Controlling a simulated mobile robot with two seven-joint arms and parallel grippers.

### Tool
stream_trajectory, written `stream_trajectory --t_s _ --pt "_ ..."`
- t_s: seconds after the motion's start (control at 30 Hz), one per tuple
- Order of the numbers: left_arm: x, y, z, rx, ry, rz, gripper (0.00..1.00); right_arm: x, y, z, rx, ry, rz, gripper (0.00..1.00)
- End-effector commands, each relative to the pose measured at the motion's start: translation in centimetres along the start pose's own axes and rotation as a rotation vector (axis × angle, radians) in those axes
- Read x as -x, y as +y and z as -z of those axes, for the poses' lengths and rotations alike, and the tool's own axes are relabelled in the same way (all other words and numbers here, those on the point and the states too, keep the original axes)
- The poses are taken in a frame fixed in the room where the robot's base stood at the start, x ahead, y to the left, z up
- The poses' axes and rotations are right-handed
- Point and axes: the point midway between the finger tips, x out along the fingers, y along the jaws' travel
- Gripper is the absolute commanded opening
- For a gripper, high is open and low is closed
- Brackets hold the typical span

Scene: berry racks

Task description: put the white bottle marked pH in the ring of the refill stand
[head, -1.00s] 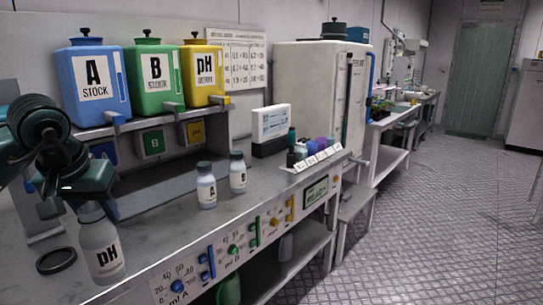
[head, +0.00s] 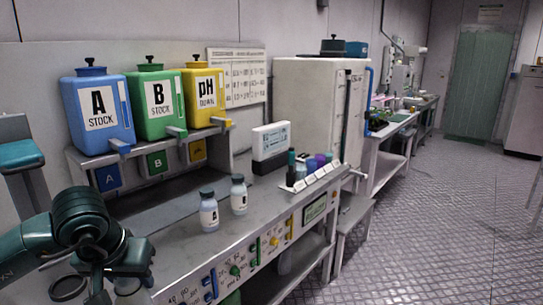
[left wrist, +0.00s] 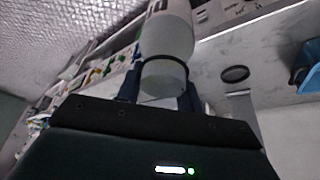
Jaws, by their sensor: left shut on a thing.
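My left gripper (head: 112,268) is at the lower left of the head view, shut on the white pH bottle (head: 130,291), mostly hidden below it and cut by the picture edge. In the left wrist view the bottle (left wrist: 168,45) stands out between the fingers of my gripper (left wrist: 160,92), with part of its dark marking at the top edge. A thin dark band crosses the bottle near the fingers; I cannot tell what it belongs to. A dark ring (head: 68,288) is at the counter, left of the bottle, and also shows in the left wrist view (left wrist: 235,73). My right gripper is not in view.
White bottles A (head: 209,212) and B (head: 239,195) stand on the counter (head: 175,240). Blue (head: 98,110), green (head: 155,103) and yellow (head: 204,95) stock tanks sit on the shelf behind. Small coloured bottles (head: 300,168) stand farther right.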

Motion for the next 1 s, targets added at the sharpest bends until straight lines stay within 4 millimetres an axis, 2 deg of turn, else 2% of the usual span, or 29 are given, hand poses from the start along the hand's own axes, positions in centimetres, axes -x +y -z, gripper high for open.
stream_trajectory --t_s 0.03,0.1,0.2,0.3,0.43,0.83,1.0 --pt "-1.1 0.9 -1.9 -0.015 -0.004 -0.005 0.0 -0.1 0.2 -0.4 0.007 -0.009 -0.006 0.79" --pt "-2.2 2.2 -4.2 -0.032 -0.004 -0.012 0.0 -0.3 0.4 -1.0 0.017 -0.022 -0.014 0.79" --pt "-3.2 3.5 -6.9 -0.048 -0.002 -0.02 0.0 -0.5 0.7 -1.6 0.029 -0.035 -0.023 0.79" --pt "-3.7 4.4 -8.6 -0.058 0.0 -0.026 0.0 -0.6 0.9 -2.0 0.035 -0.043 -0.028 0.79" --pt "-3.9 4.7 -9.5 -0.062 0.002 -0.027 0.0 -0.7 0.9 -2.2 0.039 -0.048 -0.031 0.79" --pt "-3.9 4.8 -9.5 -0.06 0.0 -0.028 0.0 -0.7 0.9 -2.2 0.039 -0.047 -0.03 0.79" --pt "-3.9 4.7 -9.4 -0.062 0.002 -0.025 0.0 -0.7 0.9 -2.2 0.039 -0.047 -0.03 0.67"
